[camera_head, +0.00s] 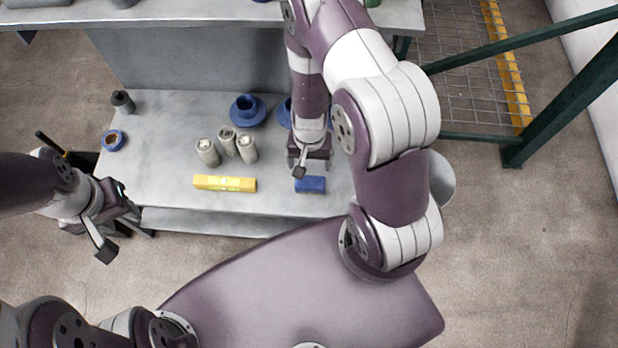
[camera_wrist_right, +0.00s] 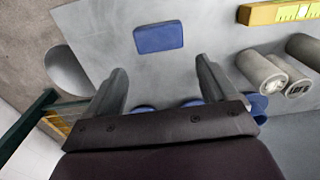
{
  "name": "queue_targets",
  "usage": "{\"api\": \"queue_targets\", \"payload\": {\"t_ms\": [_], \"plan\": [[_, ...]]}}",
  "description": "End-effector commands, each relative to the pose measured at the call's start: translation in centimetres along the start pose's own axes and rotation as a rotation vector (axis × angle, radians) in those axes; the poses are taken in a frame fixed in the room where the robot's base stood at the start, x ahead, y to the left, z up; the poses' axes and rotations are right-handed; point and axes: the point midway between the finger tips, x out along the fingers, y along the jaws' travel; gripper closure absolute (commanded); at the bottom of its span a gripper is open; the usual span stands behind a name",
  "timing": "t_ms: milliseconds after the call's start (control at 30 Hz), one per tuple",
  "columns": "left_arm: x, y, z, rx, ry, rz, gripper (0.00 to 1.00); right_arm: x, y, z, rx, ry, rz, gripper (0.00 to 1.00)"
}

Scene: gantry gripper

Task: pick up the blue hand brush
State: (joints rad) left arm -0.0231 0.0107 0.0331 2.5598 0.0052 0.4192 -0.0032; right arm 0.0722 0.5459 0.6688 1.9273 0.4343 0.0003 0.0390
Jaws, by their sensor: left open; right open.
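The blue hand brush (camera_head: 310,184) shows as a small blue block near the front edge of the grey workbench (camera_head: 170,165). In the right wrist view the brush (camera_wrist_right: 158,38) lies ahead of the two fingers, apart from them. My right gripper (camera_head: 301,170) is above the bench just behind the brush; its fingers (camera_wrist_right: 162,78) are open with nothing between them. My left gripper (camera_head: 122,238) is open and empty, at the bench's front left corner, far from the brush.
A yellow spirit level (camera_head: 224,183) lies left of the brush. Several pale cans (camera_head: 228,142) stand behind it. Blue round parts (camera_head: 246,110) sit further back, one partly behind my right arm. A roll of blue tape (camera_head: 113,140) and a dark jar (camera_head: 122,102) are at the left.

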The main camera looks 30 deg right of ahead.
Motion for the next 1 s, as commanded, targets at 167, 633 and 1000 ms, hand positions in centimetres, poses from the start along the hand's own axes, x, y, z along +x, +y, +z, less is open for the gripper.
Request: {"api": "queue_targets", "payload": {"t_ms": [167, 633, 1000], "plan": [[5.8, 0.0, 0.8, 0.0, -0.002, 0.0, 0.57, 4.2, -7.5, 0.8, -0.495, -0.01, -0.021, 0.22], [8.2, 0.0, 1.0, 0.0, 0.0, 0.0, 0.57, 4.0, -3.8, 0.0, -1.545, -0.316, 0.31, 0.22], [10.8, 0.0, 1.3, 0.0, 0.0, 0.0, 0.57, 9.6, -1.2, 0.2, -1.541, -0.312, 0.307, 0.22]]}}
